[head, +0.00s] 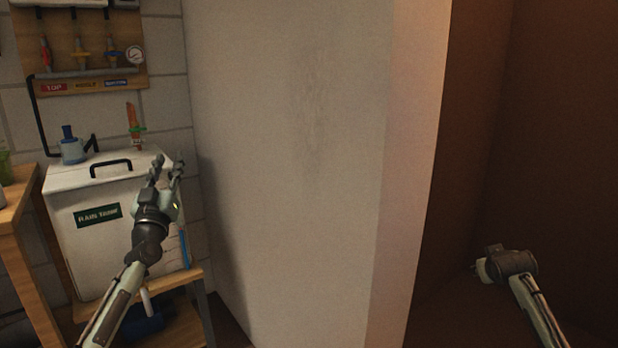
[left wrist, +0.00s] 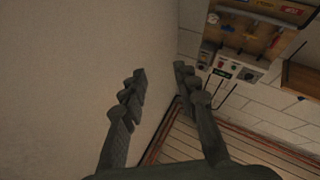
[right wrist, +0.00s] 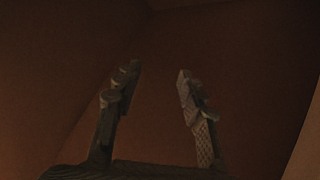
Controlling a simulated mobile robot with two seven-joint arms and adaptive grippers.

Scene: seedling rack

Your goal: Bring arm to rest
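My left gripper (head: 166,172) is raised in front of the white rain tank (head: 68,205) in the head view. Its two fingers are apart with nothing between them; they also show in the left wrist view (left wrist: 158,95). My right gripper (head: 490,262) is at the lower right of the head view, in front of the brown surfaces, its fingers mostly hidden there. In the right wrist view (right wrist: 158,95) its fingers are apart and empty.
A pale wall (head: 290,150) stands between the two arms, its edge (head: 400,170) near the right arm. A wooden board with valves (head: 80,60) hangs above the tank. A wooden table (head: 15,205) is at the far left. A wooden stand (head: 190,283) is under the tank.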

